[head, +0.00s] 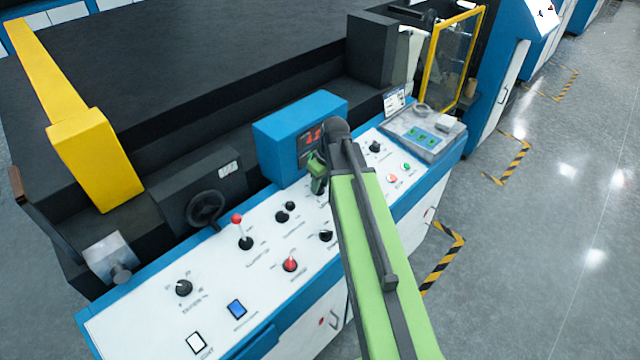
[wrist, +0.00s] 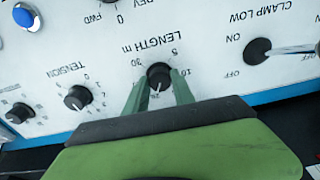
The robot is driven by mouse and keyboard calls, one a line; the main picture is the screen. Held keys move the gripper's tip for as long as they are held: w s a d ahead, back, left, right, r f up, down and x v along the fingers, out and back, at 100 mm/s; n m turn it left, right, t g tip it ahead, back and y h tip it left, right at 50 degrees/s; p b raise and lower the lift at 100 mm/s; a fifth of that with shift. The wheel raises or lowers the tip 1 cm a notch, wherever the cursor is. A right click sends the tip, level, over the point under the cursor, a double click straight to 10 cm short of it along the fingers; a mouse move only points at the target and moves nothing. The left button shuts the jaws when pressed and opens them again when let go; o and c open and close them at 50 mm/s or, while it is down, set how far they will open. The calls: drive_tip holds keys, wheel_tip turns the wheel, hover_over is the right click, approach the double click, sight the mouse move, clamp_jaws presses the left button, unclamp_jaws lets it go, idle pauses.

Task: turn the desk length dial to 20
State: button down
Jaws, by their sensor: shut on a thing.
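The length dial (wrist: 158,75) is a black knob with a white pointer line on the white panel, labelled LENGTH m, seen upside down in the wrist view. Marks 5, 10 and 30 show around it. A mark that looks like 20 sits at its lower side, partly crowded by my gripper. The pointer line points down in the picture, toward that mark. My gripper (wrist: 159,88) has one green finger on each side of the knob and is shut on it. In the head view my gripper (head: 318,178) is at the panel below the display, and my arm hides the dial.
The tension dial (wrist: 77,97) and the clamp low switch (wrist: 257,50) flank the length dial. A blue display box (head: 285,135) with red digits stands behind my gripper.

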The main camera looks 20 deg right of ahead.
idle(0.3)
drive_tip(key=c, duration=1.1)
unclamp_jaws()
drive_tip(key=shift+o, duration=0.2)
drive_tip(key=p+v, duration=1.7)
drive_tip(key=shift+r, duration=0.15)
drive_tip(key=shift+s, duration=0.1)
